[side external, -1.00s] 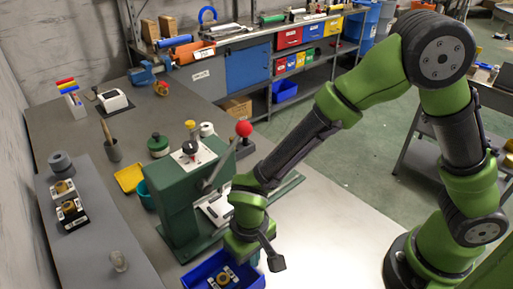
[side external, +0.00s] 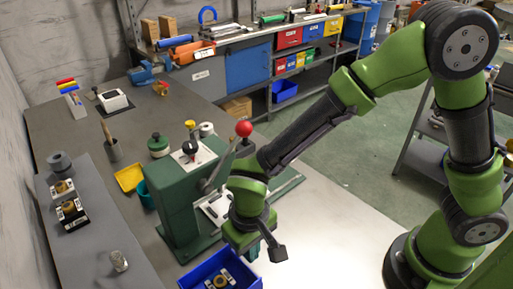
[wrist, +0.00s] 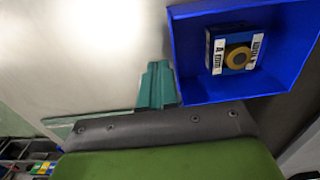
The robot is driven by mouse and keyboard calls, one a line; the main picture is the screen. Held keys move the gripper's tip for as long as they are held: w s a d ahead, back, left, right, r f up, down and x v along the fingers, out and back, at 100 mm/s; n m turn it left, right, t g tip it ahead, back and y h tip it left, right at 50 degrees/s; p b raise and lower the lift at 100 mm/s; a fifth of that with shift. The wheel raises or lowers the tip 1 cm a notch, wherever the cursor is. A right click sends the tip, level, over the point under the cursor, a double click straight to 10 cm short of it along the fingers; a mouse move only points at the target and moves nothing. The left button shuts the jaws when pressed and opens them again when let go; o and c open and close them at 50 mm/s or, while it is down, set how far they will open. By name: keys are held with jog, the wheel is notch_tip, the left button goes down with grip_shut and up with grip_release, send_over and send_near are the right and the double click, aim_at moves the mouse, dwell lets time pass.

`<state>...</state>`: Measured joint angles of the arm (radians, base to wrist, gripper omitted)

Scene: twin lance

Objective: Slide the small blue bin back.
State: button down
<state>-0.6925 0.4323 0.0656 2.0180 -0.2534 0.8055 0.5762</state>
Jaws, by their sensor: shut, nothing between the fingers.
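The small blue bin (side external: 198,273) sits at the bottom edge of the side external view, partly cut off, in front of the green press. It holds a dark part with a yellow ring and white labels (side external: 219,281). In the wrist view the bin (wrist: 184,60) is at upper right, its part (wrist: 237,55) inside. My gripper (side external: 253,252) is just beyond the bin's far right corner. In the wrist view its teal fingers (wrist: 158,84) are shut and empty beside the bin's left wall. I cannot tell whether they touch it.
The green press (side external: 178,205) with a red-ball lever (side external: 244,129) stands close behind the bin. A grey raised shelf (side external: 95,245) with several parts lies left. A yellow tray (side external: 129,178) and teal cup (side external: 146,195) are beyond. The bench right of my gripper is clear.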

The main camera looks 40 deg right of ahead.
jog(key=shift+r, duration=3)
jog(key=s+d+r+m+t+y, duration=0.1)
jog(key=s+d+r+m+t, duration=0.1)
jog(key=d+r, duration=0.5)
jog(key=s+d+r+m+t+y, duration=0.1)
jog(key=d+r+t, duration=0.4)
jog(key=d, duration=1)
notch_tip(320, 180, up, 3)
jog(key=shift+s+m, duration=0.45)
jog(key=shift+m, duration=0.05)
jog(key=shift+d, duration=0.1)
